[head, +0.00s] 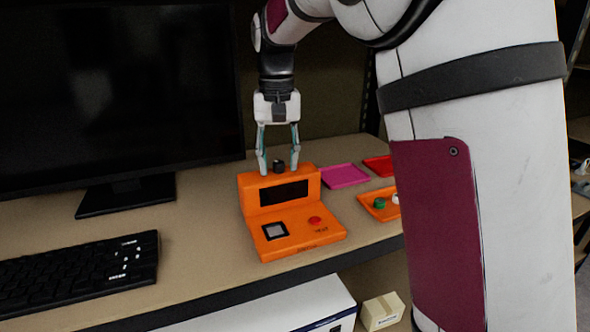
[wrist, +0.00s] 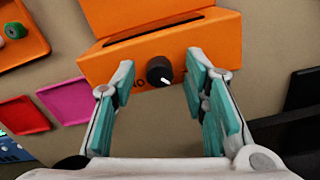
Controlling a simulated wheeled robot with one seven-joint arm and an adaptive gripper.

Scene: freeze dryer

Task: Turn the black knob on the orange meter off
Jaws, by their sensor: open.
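The orange meter (head: 294,222) stands on the table, with a dark display, a square pad and a red button on its front. Its black knob (head: 279,166) is on the top at the back. In the wrist view the knob (wrist: 159,71) shows a white pointer line angled toward the lower right, and the orange meter (wrist: 185,48) fills the top. My gripper (head: 279,168) points down over the meter. Its teal-padded fingers are open, one on each side of the knob and apart from it, as the wrist view of the gripper (wrist: 160,72) also shows.
A monitor (head: 115,90) and a black keyboard (head: 80,270) are at left. A magenta tray (head: 344,176), a red tray (head: 378,165) and an orange tray (head: 374,211) holding small coloured pieces lie right of the meter. The table's front edge is close to the meter.

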